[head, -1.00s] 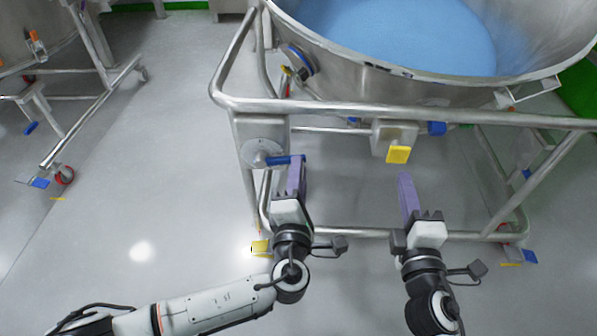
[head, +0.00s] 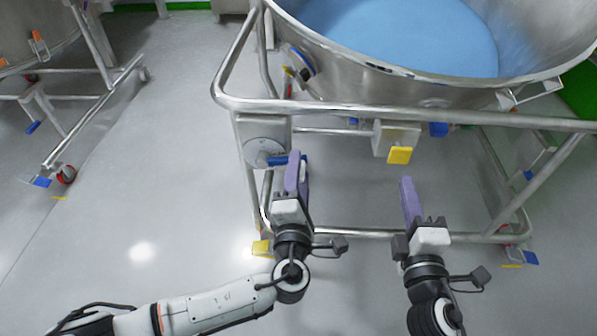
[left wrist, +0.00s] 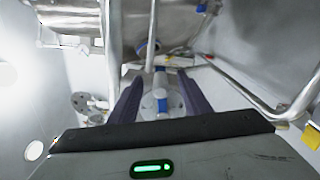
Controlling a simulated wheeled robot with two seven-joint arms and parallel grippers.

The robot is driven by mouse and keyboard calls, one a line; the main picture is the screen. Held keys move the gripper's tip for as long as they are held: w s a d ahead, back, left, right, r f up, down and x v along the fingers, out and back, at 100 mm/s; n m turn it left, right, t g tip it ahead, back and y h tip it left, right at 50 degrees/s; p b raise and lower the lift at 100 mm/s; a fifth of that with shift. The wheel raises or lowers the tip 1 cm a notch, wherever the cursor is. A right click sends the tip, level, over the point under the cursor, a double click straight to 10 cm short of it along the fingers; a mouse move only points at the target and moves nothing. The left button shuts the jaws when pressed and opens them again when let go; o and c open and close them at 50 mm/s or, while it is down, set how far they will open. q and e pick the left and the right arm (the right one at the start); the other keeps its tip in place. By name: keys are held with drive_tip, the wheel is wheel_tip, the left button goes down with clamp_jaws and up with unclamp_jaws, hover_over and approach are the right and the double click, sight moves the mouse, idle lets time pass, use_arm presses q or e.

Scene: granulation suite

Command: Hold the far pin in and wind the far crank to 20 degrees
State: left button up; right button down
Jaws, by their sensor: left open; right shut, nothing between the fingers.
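A crank with a blue handle (head: 274,160) sits on a round grey plate (head: 259,149) at the left post of the vessel's frame. My left gripper (head: 298,160) is open at the handle's right end. In the left wrist view, the blue handle (left wrist: 162,103) and round plate show between its two purple fingers (left wrist: 162,90); I cannot tell whether they touch. My right gripper (head: 406,182) is shut and empty, below a grey box (head: 384,136) with a yellow tab (head: 400,155). I cannot make out which part is the far pin.
A steel vessel (head: 450,92) of blue material stands behind the frame's top rail (head: 350,109). A lower rail (head: 360,234) runs behind my right gripper. A blue block (head: 438,129) is right of the grey box. Open floor (head: 150,180) lies to the left.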

use_arm(q)
drive_tip(key=s, duration=1)
drive_tip(key=shift+s, duration=0.15)
idle(0.4)
